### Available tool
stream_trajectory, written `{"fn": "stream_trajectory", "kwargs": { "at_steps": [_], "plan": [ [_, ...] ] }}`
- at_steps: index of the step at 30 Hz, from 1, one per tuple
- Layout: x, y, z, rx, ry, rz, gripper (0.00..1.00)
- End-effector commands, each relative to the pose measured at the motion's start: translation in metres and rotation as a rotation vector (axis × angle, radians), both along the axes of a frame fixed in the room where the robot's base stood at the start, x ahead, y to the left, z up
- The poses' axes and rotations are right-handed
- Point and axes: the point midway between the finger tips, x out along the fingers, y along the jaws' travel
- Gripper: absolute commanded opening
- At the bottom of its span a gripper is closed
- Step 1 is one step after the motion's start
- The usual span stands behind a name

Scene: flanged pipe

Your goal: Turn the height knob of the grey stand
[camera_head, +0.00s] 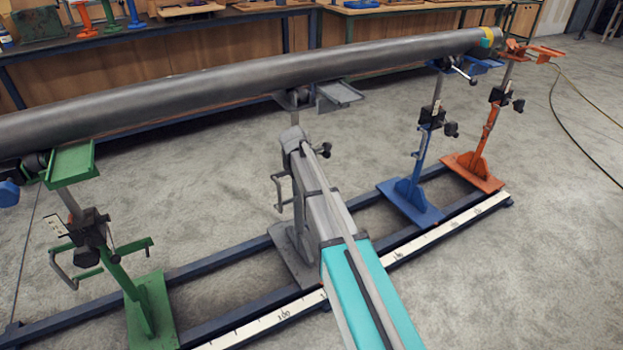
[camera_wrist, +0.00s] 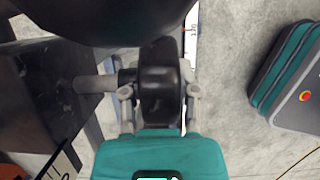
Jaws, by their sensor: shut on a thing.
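The grey stand (camera_head: 338,95) stands on the rail under the middle of the pipe, with its base plate (camera_head: 287,252) partly behind my arm. In the wrist view, my gripper (camera_wrist: 158,92) is shut on a black knob (camera_wrist: 160,100), one grey finger on each side. A short grey shaft (camera_wrist: 95,84) runs left from the knob to a dark block (camera_wrist: 62,92). In the head view, my arm covers much of the stand's column, and the gripped knob cannot be made out clearly. A small black knob (camera_head: 323,150) shows just right of my arm.
The long grey pipe (camera_head: 230,78) lies across the stands, close above my arm. A green stand (camera_head: 150,305) is at left; blue (camera_head: 410,203) and orange (camera_head: 474,170) stands are at right. Rails (camera_head: 225,272) and a white scale strip (camera_head: 445,235) run below. Benches line the back.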

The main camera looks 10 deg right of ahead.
Motion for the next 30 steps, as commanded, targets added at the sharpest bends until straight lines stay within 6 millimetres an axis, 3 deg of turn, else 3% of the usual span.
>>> {"fn": "stream_trajectory", "kwargs": {
  "at_steps": [1,6,30],
  "plan": [
    [-0.0018,-0.0007,-0.0005,-0.001,0.004,-0.001,0.45],
    [-0.0012,-0.0006,-0.0002,-0.001,0.003,-0.001,0.74],
    [-0.0009,0.0004,-0.0031,-0.098,-0.031,0.0,0.74]
  ]
}}
